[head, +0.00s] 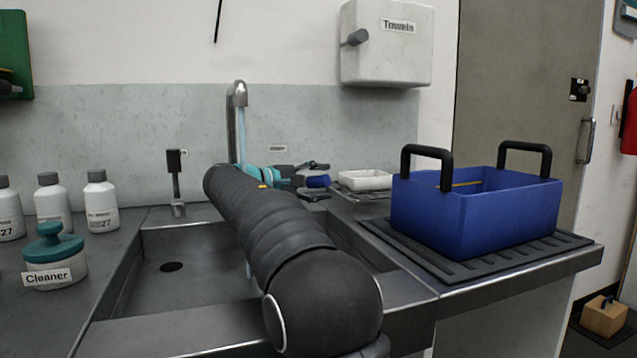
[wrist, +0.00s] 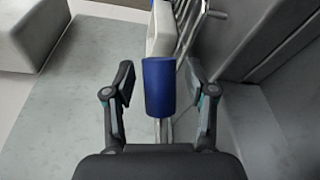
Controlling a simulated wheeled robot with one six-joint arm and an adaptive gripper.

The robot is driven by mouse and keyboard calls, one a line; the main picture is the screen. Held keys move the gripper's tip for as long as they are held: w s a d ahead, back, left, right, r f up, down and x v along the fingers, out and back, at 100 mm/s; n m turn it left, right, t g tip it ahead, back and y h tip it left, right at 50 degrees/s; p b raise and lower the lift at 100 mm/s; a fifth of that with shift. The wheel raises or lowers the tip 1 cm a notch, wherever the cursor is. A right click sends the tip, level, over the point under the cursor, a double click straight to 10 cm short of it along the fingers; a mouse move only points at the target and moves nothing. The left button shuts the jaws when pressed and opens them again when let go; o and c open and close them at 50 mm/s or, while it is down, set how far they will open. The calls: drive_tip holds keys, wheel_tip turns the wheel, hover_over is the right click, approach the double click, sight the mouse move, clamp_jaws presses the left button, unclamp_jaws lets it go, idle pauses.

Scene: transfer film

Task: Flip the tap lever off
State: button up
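Blue-tinted water (head: 242,135) runs from the tap spout (head: 238,97) into the sink (head: 150,290). A blue rounded grip (head: 317,181), which looks like a tap lever's end, sits behind the sink on the right. In the wrist view the blue grip (wrist: 158,88) lies between my fingers, with a metal stem below it. My gripper (head: 317,180) is open around it, and the wrist view shows a gap on both sides of the grip (wrist: 160,88). A second, black-topped lever (head: 175,162) stands upright left of the spout. My arm hides the lever's base.
A white dish (head: 365,180) on a metal rack is just right of my gripper. A blue crate (head: 470,215) with black handles stands on the right drainer. White bottles (head: 101,202) and a Cleaner jar (head: 55,260) stand left. A towel dispenser (head: 387,60) hangs above.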

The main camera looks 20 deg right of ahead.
drive_tip(key=shift+a, duration=0.1)
drive_tip(key=v, duration=1.2)
